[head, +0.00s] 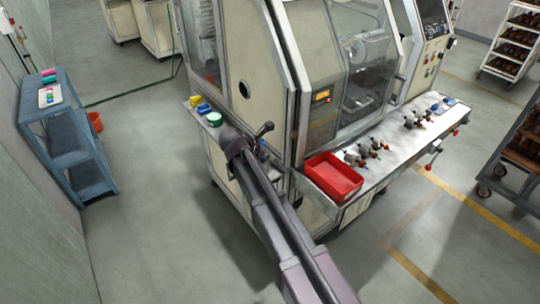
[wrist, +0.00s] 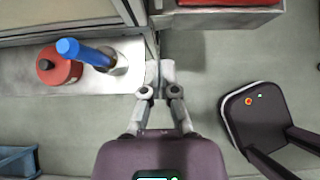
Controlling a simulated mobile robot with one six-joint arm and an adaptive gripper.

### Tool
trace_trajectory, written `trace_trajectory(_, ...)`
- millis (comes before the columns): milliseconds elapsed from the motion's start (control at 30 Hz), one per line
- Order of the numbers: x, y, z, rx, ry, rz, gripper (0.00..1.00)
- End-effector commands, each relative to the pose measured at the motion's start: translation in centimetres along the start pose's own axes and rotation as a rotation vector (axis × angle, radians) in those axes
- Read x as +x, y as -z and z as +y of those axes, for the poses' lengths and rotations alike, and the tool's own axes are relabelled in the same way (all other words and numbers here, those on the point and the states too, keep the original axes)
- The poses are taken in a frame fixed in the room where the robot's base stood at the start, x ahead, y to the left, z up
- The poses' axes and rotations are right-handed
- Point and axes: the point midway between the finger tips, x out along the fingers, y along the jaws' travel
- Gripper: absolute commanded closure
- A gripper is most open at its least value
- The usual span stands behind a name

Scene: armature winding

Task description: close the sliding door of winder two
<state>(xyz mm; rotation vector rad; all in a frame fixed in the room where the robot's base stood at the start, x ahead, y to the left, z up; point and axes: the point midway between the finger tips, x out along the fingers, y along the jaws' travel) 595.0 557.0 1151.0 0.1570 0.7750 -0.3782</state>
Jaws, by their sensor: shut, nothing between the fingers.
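A cream winder (head: 265,90) fills the middle of the head view; no label saying which winder it is can be read. Its front has a framed clear door (head: 372,90) with a small handle (head: 401,77) near the right edge. Parts of the machine show through the pane. I cannot tell how far the door stands open. My gripper (head: 266,127) is at the machine's left front corner, well left of the handle and apart from it.
A red bin (head: 333,177) and several small fixtures (head: 365,150) sit on the front ledge. A blue rack (head: 65,135) stands left, carts right. Floor in front is open.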

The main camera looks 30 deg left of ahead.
Motion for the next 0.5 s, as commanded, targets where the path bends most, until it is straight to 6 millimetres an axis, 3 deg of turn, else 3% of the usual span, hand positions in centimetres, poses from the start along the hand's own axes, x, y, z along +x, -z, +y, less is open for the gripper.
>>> trace_trajectory(33, 0.0, 0.0, 0.0, 0.000, 0.000, 0.000, 0.97)
trace_trajectory(233, 0.5, -0.3, -0.6, 0.021, 0.007, 0.007, 0.38)
trace_trajectory(367, 1.8, -0.9, -2.0, 0.080, 0.025, 0.023, 0.37)
trace_trajectory(500, 4.0, -2.0, -4.7, 0.199, 0.061, 0.056, 0.37)
